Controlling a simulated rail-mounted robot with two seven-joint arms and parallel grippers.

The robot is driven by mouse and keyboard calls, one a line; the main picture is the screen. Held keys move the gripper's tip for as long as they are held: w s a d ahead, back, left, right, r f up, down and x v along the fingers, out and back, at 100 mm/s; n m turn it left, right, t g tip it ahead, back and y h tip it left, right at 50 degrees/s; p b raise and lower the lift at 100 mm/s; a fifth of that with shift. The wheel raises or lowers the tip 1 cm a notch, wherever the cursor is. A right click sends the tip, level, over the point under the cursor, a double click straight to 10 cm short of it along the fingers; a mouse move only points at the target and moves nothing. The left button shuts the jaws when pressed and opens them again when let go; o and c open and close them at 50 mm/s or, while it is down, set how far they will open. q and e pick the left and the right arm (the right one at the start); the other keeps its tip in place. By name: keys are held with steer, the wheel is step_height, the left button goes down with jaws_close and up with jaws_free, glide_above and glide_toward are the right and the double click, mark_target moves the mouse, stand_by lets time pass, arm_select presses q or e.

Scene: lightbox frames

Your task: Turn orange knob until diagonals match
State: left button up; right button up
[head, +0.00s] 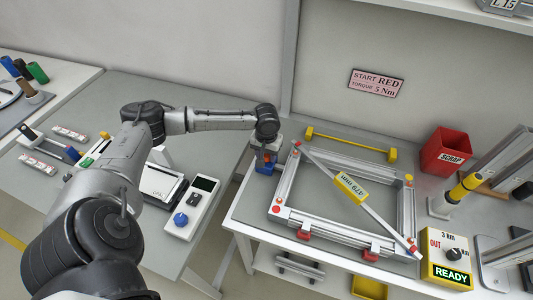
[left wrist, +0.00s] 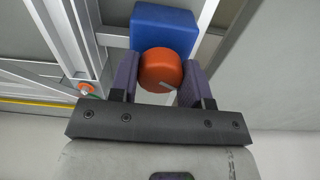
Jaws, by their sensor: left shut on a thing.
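The orange knob (left wrist: 160,68) sits against a blue block (left wrist: 165,30) in the left wrist view. My left gripper (left wrist: 158,82) is shut on the knob, one finger on each side. In the head view my left gripper (head: 268,147) is at the left back corner of the aluminium frame (head: 345,230), above the blue block (head: 265,166); the knob is hidden there. A diagonal bar (head: 385,222) crosses the frame from back left to front right and carries a yellow display (head: 351,187) that seems to read 479 mm. My right gripper is not in view.
A yellow bar (head: 350,145) lies behind the frame. A red scrap bin (head: 445,151) and a yellow READY box (head: 449,258) stand to the right. On the left table are a device with a blue knob (head: 181,219) and other tools. A gap separates the tables.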

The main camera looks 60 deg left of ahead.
arm_select(q)
steer(key=shift+r+p, duration=0.15)
steer(key=shift+p, duration=0.25)
steer(key=m+p, duration=0.6)
steer(key=p, duration=0.4)
steer(key=shift+r, duration=0.15)
steer(key=m+p, duration=0.2)
steer(key=m, duration=0.1)
steer(key=shift+f+m+p, duration=0.25)
steer(key=shift+m+p, duration=0.6)
steer(key=shift+m, duration=0.75)
steer(key=o, duration=0.9)
